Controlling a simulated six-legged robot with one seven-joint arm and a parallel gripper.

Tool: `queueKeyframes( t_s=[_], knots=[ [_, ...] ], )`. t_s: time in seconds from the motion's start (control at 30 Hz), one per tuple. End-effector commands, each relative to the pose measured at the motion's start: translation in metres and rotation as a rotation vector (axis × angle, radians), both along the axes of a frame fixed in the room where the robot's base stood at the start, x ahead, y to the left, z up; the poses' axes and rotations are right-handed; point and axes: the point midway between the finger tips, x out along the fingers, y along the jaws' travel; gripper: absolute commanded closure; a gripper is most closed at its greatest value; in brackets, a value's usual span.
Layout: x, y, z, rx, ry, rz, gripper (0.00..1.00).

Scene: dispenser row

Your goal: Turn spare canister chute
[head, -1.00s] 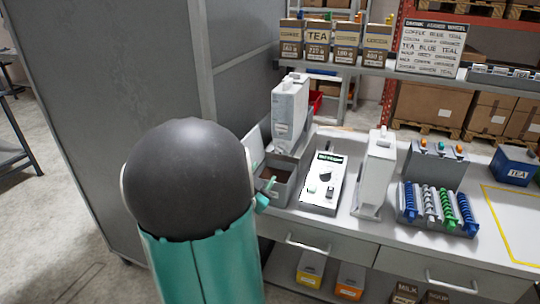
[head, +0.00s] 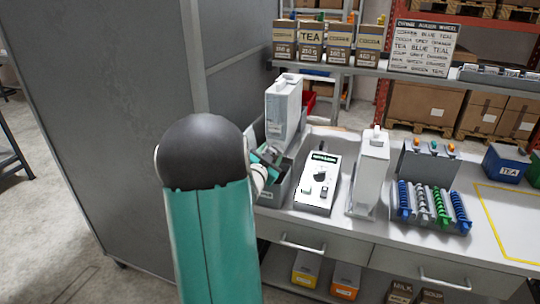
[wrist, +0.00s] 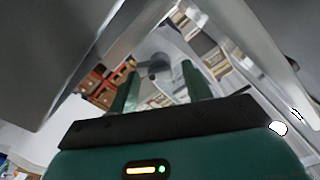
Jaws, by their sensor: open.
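Two tall pale grey canisters show in the head view. One (head: 284,105) stands at the left above a grey open bin (head: 273,190), and the other (head: 371,172) stands on the bench right of the control box. I cannot tell for sure which is the spare. My gripper (head: 268,155) is beside the lower part of the left canister, partly hidden by my arm. In the wrist view my gripper (wrist: 160,82) is open, its two green fingers apart. A grey rounded part (wrist: 155,68) shows between them, possibly a chute. Contact is not visible.
A control box (head: 318,183) with a dark knob sits between the canisters. A rack of coloured spirals (head: 433,205) and a blue TEA bin (head: 506,163) stand to the right. A tall grey cabinet (head: 110,120) closes off the left. A shelf with boxes runs above.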

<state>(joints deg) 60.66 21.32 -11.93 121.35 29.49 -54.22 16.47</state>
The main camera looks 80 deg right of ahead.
Motion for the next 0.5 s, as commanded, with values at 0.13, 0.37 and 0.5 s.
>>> queueKeyframes(
  t_s=[0.13, 0.37, 0.5],
  knots=[
    [-0.0001, 0.0002, 0.0000, 0.000, 0.000, 0.000, 0.67],
    [-0.0001, 0.0004, -0.0001, 0.000, 0.001, 0.000, 0.96],
    [0.0001, 0.0005, -0.0001, 0.001, 0.010, 0.000, 0.96]
  ],
)
